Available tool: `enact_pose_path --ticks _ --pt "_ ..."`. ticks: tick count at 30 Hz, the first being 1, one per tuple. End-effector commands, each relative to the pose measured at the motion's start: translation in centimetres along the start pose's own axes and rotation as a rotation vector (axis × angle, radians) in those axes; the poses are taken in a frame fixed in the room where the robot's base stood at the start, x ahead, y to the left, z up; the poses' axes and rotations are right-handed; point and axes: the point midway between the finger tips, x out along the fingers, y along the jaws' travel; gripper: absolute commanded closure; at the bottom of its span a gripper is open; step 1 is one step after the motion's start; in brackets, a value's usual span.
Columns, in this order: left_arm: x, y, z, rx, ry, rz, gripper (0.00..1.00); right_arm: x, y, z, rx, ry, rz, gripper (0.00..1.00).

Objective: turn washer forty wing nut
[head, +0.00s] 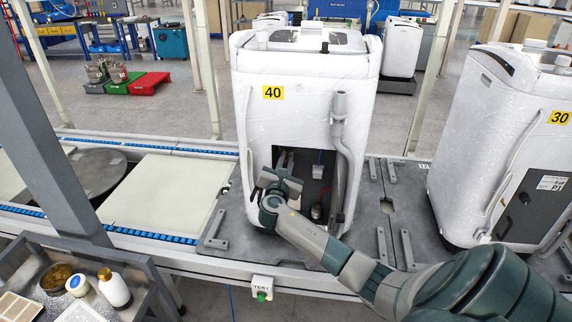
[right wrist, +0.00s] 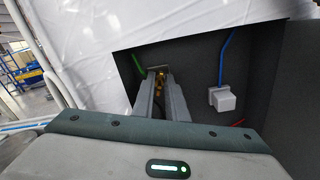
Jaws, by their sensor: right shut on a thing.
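The white washer (head: 300,85) with the yellow 40 label (head: 273,92) stands upright on a grey pallet on the line. It has a dark opening low in its front. My right gripper (head: 285,160) reaches into the left part of this opening. In the right wrist view its two fingers (right wrist: 160,82) point into the opening and are shut on a small brass-yellow piece, the wing nut (right wrist: 159,84), mostly hidden between the fingertips. A green wire (right wrist: 139,66) lies just left of the fingers. My left gripper is not in view.
Inside the opening, a white box (right wrist: 222,99) with a blue wire (right wrist: 222,58) sits right of the fingers. A grey hose (head: 343,130) hangs at the washer's right front. Washer 30 (head: 500,130) stands to the right. A cart (head: 140,292) with containers stands front left.

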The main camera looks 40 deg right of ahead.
Motion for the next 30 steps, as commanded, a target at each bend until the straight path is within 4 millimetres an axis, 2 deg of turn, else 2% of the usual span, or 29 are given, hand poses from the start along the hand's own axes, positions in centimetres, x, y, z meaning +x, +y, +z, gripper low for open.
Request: enact_pose_path --ticks 30 --pt "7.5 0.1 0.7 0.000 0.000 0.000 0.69 0.0 -0.6 -0.6 0.954 0.000 -0.002 1.00"
